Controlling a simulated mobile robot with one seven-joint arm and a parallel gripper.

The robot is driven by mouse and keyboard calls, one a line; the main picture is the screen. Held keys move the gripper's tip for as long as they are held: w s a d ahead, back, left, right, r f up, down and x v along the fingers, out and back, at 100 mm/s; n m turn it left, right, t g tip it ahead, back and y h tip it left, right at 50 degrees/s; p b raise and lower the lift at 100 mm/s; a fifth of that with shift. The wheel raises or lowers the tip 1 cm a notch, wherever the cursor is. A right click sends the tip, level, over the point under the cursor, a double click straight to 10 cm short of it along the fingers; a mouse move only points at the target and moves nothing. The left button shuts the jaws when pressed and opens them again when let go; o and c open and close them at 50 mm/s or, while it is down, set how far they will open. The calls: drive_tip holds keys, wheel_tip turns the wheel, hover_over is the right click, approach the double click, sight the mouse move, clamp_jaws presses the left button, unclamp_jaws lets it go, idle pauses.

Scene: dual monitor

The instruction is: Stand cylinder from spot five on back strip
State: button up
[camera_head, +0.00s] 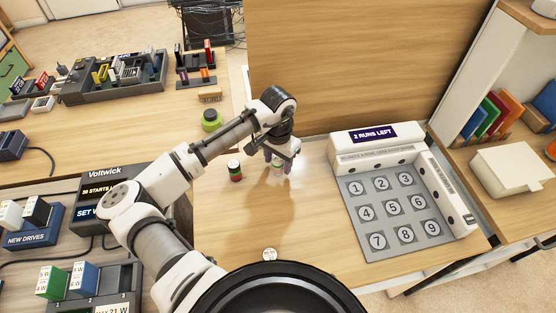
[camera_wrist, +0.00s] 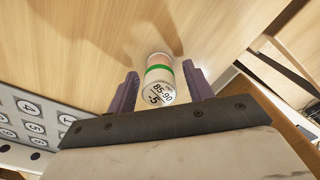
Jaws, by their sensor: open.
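A pale cylinder with a green band and printed numbers (camera_wrist: 158,82) stands on the wooden table between the two fingers of my gripper (camera_wrist: 160,70). The fingers are open, with a gap on each side of it. In the head view my gripper (camera_head: 279,158) points down over this cylinder (camera_head: 278,168), partly hiding it. The grey pad (camera_head: 352,222) has spots numbered 1 to 9. Spot five (camera_head: 387,209) shows bare, with no cylinder on it. The white back strip (camera_head: 375,157) runs behind the pad, under a "2 RUNS LEFT" display (camera_head: 374,133).
A dark cylinder with red and green bands (camera_head: 235,171) stands left of my gripper. A white-topped cylinder (camera_head: 269,254) stands at the front, partly hidden. A white side strip with dark holes (camera_head: 440,190) borders the pad's right. A tall wooden panel (camera_head: 350,60) rises behind.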

wheel_tip(320, 180, up, 12)
drive_tip(key=b, duration=0.2)
idle(0.6)
